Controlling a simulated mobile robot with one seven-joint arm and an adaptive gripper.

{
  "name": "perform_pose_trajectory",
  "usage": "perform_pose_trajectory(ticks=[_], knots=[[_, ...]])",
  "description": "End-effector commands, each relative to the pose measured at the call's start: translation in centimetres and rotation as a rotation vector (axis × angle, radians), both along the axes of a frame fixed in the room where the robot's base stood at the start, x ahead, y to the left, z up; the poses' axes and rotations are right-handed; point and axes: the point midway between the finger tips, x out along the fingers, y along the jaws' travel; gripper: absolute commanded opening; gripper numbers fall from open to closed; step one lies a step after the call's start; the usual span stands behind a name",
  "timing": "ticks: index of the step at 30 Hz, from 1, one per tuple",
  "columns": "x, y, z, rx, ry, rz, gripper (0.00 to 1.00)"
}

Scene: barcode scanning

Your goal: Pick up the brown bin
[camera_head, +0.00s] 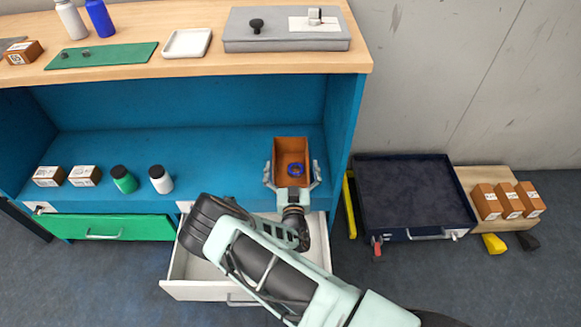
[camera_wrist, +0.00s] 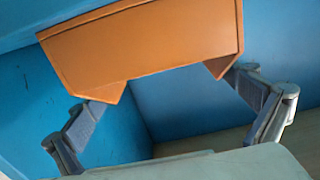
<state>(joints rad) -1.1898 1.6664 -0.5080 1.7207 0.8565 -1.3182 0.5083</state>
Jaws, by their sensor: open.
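The brown bin (camera_head: 291,147) is on the blue shelf of the workbench, near its right end, with a blue ring (camera_head: 295,169) inside. My gripper (camera_head: 292,174) is at the bin's near end, its two fingers spread wide, one along each side. In the wrist view the bin (camera_wrist: 150,42) shows as an orange-brown wall above, between the tips of my open gripper (camera_wrist: 168,90). The fingertips are close to the bin's lower corners; I cannot tell whether they touch it.
An open white drawer (camera_head: 185,276) lies below my arm. Small boxes (camera_head: 84,176), a green jar (camera_head: 123,179) and a white jar (camera_head: 160,179) stand left on the shelf. The bench's right side panel (camera_head: 343,125) is close. A dark tray cart (camera_head: 415,195) stands right.

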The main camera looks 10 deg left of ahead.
Motion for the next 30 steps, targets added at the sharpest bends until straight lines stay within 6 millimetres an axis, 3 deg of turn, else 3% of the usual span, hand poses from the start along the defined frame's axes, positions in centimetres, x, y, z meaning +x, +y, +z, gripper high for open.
perform_pose_trajectory(ticks=[7, 16, 30], knots=[[3.4, 1.3, -0.5, 0.0, -0.001, 0.001, 1.0], [3.9, 1.4, -0.3, 0.0, 0.001, 0.0, 1.0], [3.9, 1.4, -0.3, -0.001, 0.002, 0.0, 0.49]])
